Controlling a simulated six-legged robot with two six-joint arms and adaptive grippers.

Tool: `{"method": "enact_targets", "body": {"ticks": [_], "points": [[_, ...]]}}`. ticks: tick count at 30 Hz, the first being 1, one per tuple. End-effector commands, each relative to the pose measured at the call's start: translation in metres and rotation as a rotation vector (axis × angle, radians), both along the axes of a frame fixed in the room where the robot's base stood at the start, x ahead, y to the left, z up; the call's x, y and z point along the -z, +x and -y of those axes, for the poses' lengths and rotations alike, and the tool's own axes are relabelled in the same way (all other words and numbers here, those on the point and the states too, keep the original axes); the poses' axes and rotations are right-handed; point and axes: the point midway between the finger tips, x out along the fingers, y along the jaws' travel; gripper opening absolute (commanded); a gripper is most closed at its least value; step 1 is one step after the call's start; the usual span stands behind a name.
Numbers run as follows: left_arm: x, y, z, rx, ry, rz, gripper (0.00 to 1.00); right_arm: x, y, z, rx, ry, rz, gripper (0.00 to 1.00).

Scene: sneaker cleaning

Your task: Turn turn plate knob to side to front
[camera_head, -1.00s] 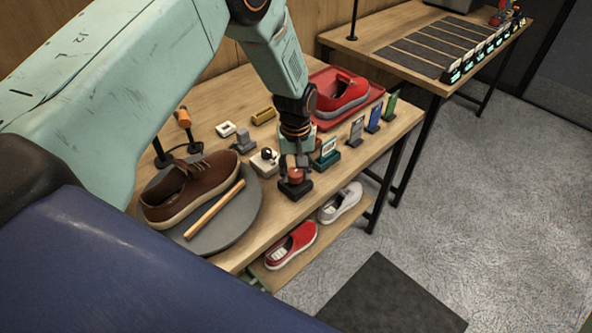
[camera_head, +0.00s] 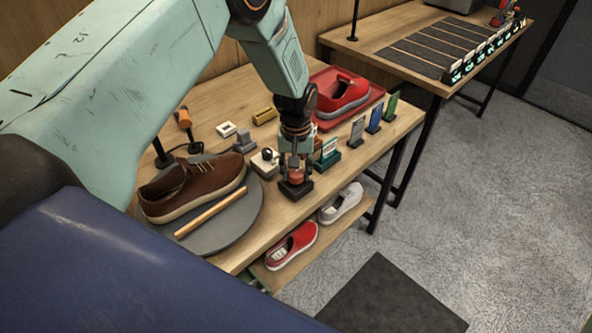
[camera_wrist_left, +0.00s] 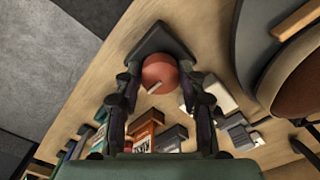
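The turn plate (camera_head: 232,232) is a grey disc at the left of the table. A brown sneaker (camera_head: 192,190) and a light wooden stick (camera_head: 211,212) lie on it. The red round knob (camera_head: 296,176) sits on a black base (camera_head: 297,190) to the right of the plate. My left gripper (camera_head: 296,172) points down over the knob with its fingers on either side of it. In the left wrist view the red knob (camera_wrist_left: 160,72) with a small white mark sits between the two fingertips, which look closed on its sides. My right gripper is in neither view.
Close by stand a white block with a black knob (camera_head: 265,162) and a teal card holder (camera_head: 328,156). Several small upright tags line the right edge. Shoes lie on the shelf below.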

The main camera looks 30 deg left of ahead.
Motion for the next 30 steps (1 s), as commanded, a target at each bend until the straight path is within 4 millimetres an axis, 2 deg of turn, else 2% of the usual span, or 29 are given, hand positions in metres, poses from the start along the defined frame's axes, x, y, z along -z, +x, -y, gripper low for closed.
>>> {"method": "enact_targets", "body": {"ticks": [1, 7, 17, 23, 30], "points": [[-0.001, 0.001, 0.0, 0.0, 0.0, 0.002, 0.46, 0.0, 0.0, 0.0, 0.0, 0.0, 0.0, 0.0], [0.0, 0.0, 0.0, 0.0, 0.0, 0.0, 0.62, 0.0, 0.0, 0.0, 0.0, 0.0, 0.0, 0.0], [-0.002, 0.0, 0.0, 0.0, 0.0, -0.001, 0.62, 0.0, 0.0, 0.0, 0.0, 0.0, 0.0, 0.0], [-0.03, 0.001, 0.0, 0.0, -0.001, 0.003, 0.62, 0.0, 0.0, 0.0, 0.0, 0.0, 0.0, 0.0], [-0.08, 0.0, 0.0, 0.0, 0.0, 0.002, 0.62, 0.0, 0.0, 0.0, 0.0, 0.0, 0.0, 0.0]]}}
